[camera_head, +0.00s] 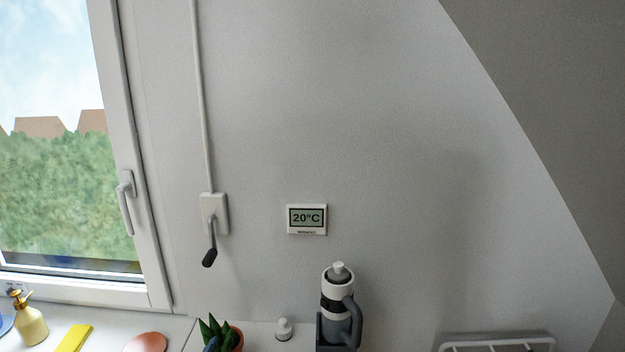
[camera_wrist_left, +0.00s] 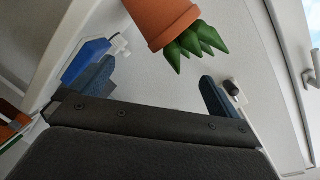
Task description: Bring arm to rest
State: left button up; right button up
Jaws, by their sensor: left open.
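My left gripper (camera_wrist_left: 156,72) shows in the left wrist view with its two dark blue fingers spread wide apart. I see nothing held between them. A green plant in a terracotta pot (camera_wrist_left: 160,18) appears upside down in that view, beyond the fingertips and apart from them. The same plant (camera_head: 214,331) is at the bottom edge of the head view. A small blue patch in front of its pot may be part of my left gripper, but I cannot tell. My right gripper is in neither view. No drawer can be clearly made out.
A white and grey flask-like thing (camera_head: 338,305) with a dark handle, a small white knob-like thing (camera_head: 283,329), a yellow bottle (camera_head: 30,318) and a white rack (camera_head: 497,339) line the bottom. A bright blue object (camera_wrist_left: 85,61) is beside the left finger. The wall above is mostly bare.

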pick_arm(q)
jog(key=s+a+f+n+g, duration=0.2)
jog(key=s+f+n+g, duration=0.35)
jog(key=s+f, duration=0.5)
jog(key=s+a+f+n+g, duration=0.2)
jog(key=s+f+n+g, duration=0.2)
jog(key=s+f+g, duration=0.7)
notch_tip(320, 180, down, 25)
jog(key=d+t+b, duration=0.2)
jog(key=t, duration=0.1)
jog(key=s+f, duration=0.4)
jog(key=f, duration=0.7)
jog(key=s+f, duration=0.4)
jog(key=f, duration=0.7)
jog(key=shift+s+f+m+g+b, duration=0.15)
jog(key=shift+s+m+g+b, duration=0.15)
jog(key=shift+m+g, duration=0.05)
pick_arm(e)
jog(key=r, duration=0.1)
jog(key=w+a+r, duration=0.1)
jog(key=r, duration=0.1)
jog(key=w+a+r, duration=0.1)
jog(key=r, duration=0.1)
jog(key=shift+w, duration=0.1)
pick_arm(q)
jog(key=shift+d, duration=0.1)
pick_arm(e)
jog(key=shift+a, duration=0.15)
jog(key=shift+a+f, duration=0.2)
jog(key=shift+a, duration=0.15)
